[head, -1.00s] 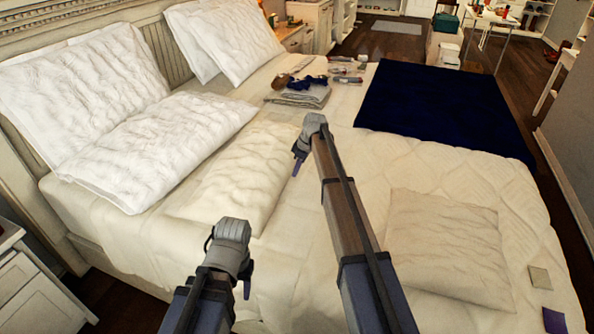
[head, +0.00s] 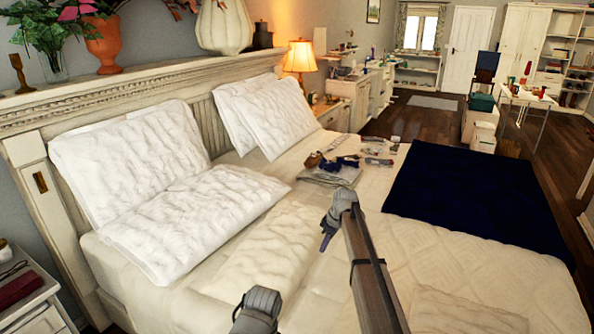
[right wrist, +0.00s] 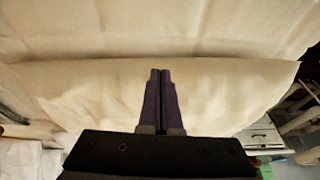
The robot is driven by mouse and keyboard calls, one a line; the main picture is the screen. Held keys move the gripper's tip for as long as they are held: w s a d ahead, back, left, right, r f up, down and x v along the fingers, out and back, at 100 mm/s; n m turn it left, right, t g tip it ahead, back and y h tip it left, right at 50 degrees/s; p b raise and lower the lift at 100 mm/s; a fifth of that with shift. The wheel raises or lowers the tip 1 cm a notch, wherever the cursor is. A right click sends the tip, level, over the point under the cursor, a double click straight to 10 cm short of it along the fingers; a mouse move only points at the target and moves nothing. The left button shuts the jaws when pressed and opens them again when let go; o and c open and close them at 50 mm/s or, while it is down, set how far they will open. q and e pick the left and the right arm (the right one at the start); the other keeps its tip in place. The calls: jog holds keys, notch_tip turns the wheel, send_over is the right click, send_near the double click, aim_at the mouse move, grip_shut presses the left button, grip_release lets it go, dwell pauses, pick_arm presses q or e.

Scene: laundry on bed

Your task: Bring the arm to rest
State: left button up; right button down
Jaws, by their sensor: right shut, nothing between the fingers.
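My right arm reaches over the bed in the head view. Its gripper (head: 326,241) points down above the cream bedding (head: 455,262). In the right wrist view the two purple fingers of my right gripper (right wrist: 160,72) are together, with nothing between them, in front of pale cloth (right wrist: 90,90). My left wrist shows at the bottom of the head view, over the near side of the bed. The fingers of my left gripper are not clear there.
White pillows (head: 195,215) lie by the headboard (head: 150,82). A small pile of folded clothes (head: 328,175) and a dark blue blanket (head: 475,200) lie further along the bed. A nightstand (head: 30,300) stands at the lower left. A lit lamp (head: 300,57) stands beyond the headboard.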

jog(key=s+a+r+m+h+p, duration=0.1)
jog(key=s+a+r+m+p, duration=0.1)
jog(key=s, duration=1.1)
jog(key=s+a+r+m+g+h+p, duration=0.1)
jog(key=s+a+r+m+p, duration=0.1)
jog(key=s, duration=1.1)
jog(key=s+a+r+m+h+p, duration=0.2)
jog(key=s+a, duration=0.3)
jog(key=s, duration=0.9)
jog(key=shift+m+g, duration=0.4)
jog(key=shift+m, duration=0.3)
jog(key=shift+s, duration=0.1)
